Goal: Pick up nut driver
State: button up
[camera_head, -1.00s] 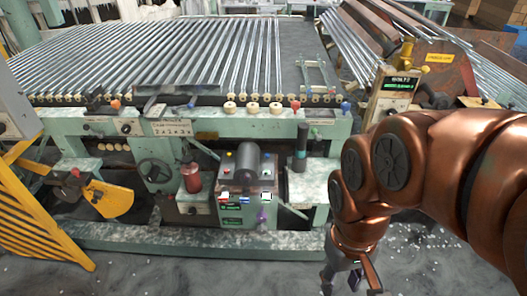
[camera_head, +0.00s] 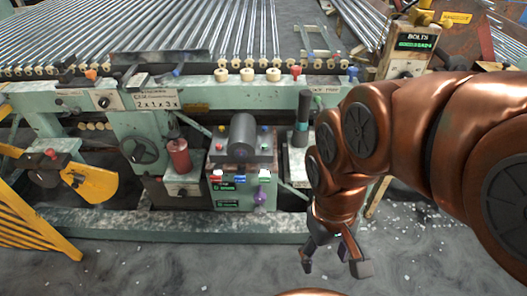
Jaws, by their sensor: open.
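I cannot tell for certain which thing is the nut driver. Small coloured handles stand along the machine's front rail, among them an orange one (camera_head: 91,74), a red one (camera_head: 296,72) and a blue one (camera_head: 352,72); they are too small to identify. My gripper (camera_head: 334,262) hangs at the lower middle right, fingers pointing down, open and empty. It is over the grey floor in the picture, below and in front of the machine, apart from the handles. My copper arm hides part of the machine's right side.
A yellow striped guard (camera_head: 35,215) stands at left.

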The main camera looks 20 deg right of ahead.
aim_at(305, 96)
jog(key=z, duration=1.75)
jog(key=k, duration=1.25)
jog(key=u, duration=1.45)
jog(key=i, duration=1)
jog(key=z, duration=0.05)
